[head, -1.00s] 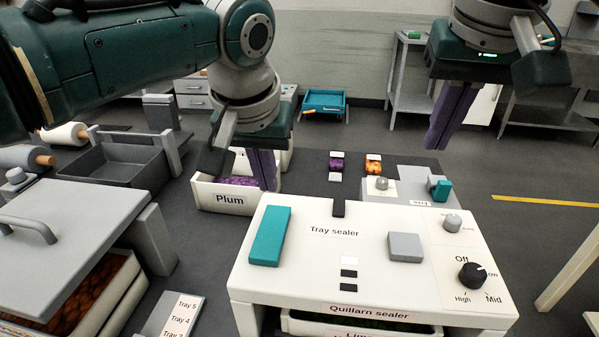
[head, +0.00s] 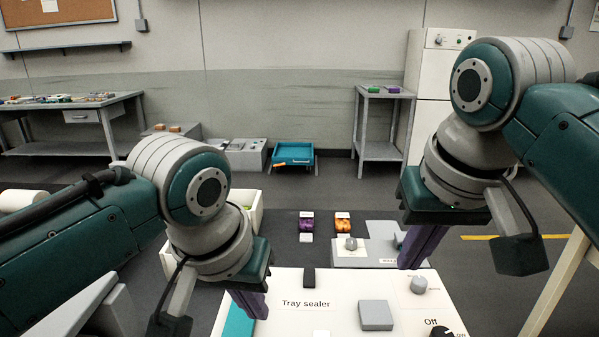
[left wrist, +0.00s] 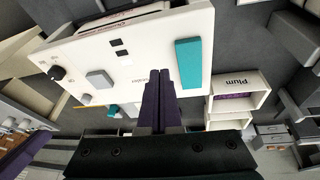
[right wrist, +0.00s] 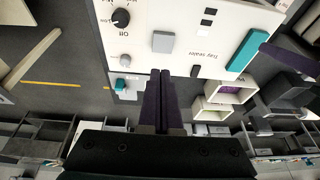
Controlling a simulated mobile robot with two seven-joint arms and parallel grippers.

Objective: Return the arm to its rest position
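My left gripper (head: 250,305) hangs over the left part of the tray sealer (head: 340,285), beside its teal block. Its purple fingers are together and empty; the left wrist view shows them (left wrist: 158,100) closed. My right gripper (head: 420,250) hangs above the sealer's back right side, in front of the grey fixture behind it. Its fingers are also together and empty in the right wrist view (right wrist: 160,100). Both arms are bent, coming in from either side of the head view. The fingers appear clear of the sealer top, with nothing held.
The sealer carries a grey block (head: 376,315), a teal block (head: 240,322) and a black knob (head: 441,332). The Plum bin (left wrist: 238,88) stands beside it. A purple candy tray (head: 306,223) and an orange one (head: 343,222) lie behind it. Open floor lies beyond.

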